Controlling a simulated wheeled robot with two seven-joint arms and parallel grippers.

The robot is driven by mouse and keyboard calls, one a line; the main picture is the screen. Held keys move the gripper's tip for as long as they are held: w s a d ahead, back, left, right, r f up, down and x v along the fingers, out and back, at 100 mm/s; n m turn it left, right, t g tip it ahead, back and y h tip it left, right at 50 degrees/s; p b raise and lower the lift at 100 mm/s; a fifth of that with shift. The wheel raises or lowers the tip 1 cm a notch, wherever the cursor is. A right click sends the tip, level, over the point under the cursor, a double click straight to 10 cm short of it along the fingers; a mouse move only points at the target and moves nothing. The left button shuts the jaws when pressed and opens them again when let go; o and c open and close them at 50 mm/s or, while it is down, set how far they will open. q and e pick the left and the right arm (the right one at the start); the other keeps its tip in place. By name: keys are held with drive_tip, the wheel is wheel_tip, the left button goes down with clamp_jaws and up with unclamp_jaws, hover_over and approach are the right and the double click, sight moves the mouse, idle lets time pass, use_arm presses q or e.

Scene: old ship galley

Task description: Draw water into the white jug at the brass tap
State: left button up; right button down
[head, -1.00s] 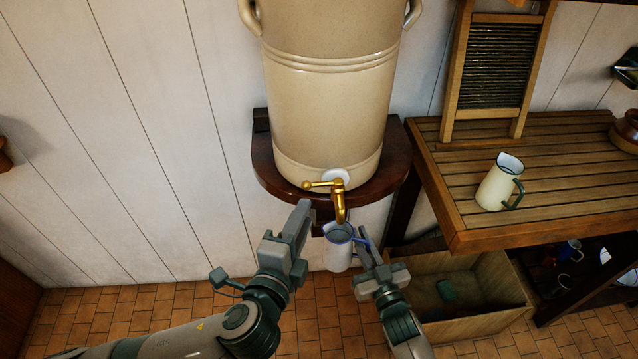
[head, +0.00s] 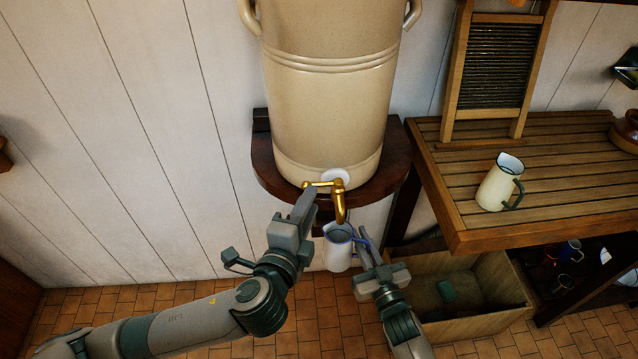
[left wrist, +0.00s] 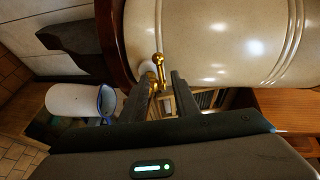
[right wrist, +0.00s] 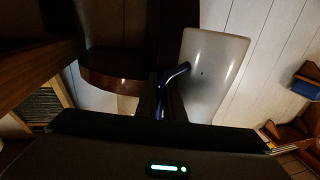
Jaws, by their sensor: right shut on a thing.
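The white jug (head: 338,256) with a blue rim and handle hangs upright under the spout of the brass tap (head: 340,207). My right gripper (head: 366,243) is shut on the jug's blue handle, which also shows in the right wrist view (right wrist: 172,77). My left gripper (head: 308,203) is at the tap's lever, left of the spout. In the left wrist view its fingers (left wrist: 162,92) are apart, with the brass lever (left wrist: 159,62) in the gap between them; I cannot tell whether they touch it. The jug's inside is too small to show any water.
The tap is on a large cream crock (head: 325,110) on a dark wooden wall shelf (head: 268,172). At right, a slatted table (head: 560,215) holds a cream jug (head: 497,187) with a green handle and a washboard (head: 497,65). A wooden crate (head: 480,325) stands below.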

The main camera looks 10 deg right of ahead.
sight(319, 183)
use_arm(q)
drive_tip(key=x, duration=0.7)
drive_tip(key=shift+w+d, duration=0.1)
drive_tip(key=shift+w, duration=0.15)
drive_tip(key=shift+f, duration=0.1)
clamp_jaws()
